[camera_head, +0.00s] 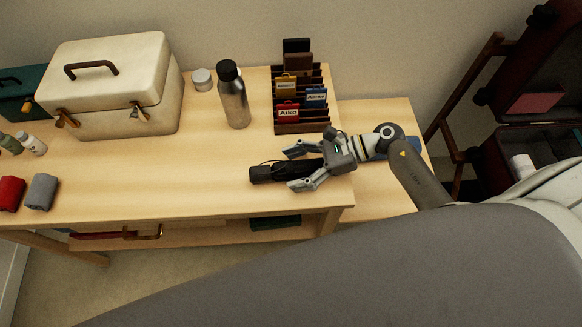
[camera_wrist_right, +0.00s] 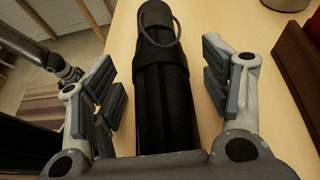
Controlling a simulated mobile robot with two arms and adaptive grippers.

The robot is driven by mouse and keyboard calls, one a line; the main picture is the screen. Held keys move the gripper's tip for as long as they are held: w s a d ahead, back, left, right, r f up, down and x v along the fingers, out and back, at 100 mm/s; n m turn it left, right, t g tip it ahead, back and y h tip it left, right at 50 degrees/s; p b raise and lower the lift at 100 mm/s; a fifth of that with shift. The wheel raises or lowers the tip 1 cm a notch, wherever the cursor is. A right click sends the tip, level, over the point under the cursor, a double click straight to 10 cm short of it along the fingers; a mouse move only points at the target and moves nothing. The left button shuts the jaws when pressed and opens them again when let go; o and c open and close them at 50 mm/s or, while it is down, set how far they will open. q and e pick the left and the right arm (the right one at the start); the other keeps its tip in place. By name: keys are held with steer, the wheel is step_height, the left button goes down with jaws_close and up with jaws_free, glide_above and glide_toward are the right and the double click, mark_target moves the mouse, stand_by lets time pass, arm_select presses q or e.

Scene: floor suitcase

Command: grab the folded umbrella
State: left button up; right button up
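The folded umbrella (camera_head: 270,173) is black and lies on the wooden table near its front right edge. A wrist loop shows at its end. In the right wrist view the umbrella (camera_wrist_right: 165,80) runs lengthwise between the fingers, with a gap on each side. My right gripper (camera_head: 299,168) is open around the umbrella, its fingers on either side and apart from it. The same gripper (camera_wrist_right: 163,88) fills the lower part of the wrist view. The umbrella's near end is hidden under the gripper's palm.
A dark rack (camera_head: 302,128) with name tags stands just behind the gripper. A metal bottle (camera_head: 233,100) and a small white jar (camera_head: 202,80) stand behind. A cream case (camera_head: 110,90) and rolled cloths (camera_head: 42,192) are at left. An open suitcase (camera_head: 505,150) is at right.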

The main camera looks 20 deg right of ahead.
steer(key=c, duration=1.2)
steer(key=shift+c, duration=0.3)
steer(key=shift+r, duration=0.15)
